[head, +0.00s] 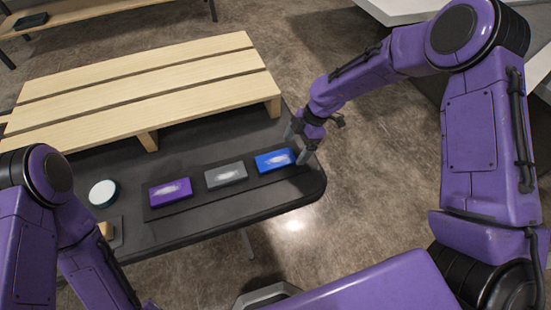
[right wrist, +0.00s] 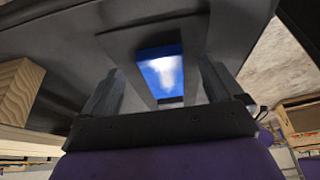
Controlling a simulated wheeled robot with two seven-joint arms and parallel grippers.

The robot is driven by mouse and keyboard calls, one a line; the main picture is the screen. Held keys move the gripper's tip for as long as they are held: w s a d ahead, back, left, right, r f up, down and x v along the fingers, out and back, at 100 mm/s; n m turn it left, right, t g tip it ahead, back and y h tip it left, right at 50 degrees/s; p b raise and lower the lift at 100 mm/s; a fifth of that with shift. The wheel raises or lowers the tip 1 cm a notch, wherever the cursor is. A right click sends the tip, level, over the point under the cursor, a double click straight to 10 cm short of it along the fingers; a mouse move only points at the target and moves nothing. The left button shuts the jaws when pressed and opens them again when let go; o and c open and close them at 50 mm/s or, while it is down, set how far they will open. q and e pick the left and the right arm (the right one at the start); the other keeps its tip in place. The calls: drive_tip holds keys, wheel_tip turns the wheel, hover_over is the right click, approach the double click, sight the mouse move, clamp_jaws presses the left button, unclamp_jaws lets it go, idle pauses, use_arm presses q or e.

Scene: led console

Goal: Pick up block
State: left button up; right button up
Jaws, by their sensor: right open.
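Three blocks lie in a row on a dark strip on the black table: a purple block (head: 170,191), a grey block (head: 226,174) and a blue block (head: 275,160) at the right end. Each has a pale smudge on top. My right gripper (head: 300,144) is open at the right end of the row, close by the blue block. In the right wrist view the blue block (right wrist: 162,74) shows between the two spread fingers (right wrist: 160,92). I cannot tell whether a finger touches it. Of my left arm, only links show at the lower left; its gripper is not clearly visible.
A slatted wooden rack (head: 145,90) stands behind the blocks on the black table (head: 215,220). A white round button (head: 103,193) and a small wooden piece (head: 105,230) are to the left. The table's rounded right edge is close to the blue block.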

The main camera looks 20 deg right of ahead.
drive_tip(key=x, duration=0.3)
drive_tip(key=shift+r, duration=0.1)
drive_tip(key=c, duration=1.3)
drive_tip(key=shift+o, duration=0.2)
drive_tip(key=shift+r, duration=0.1)
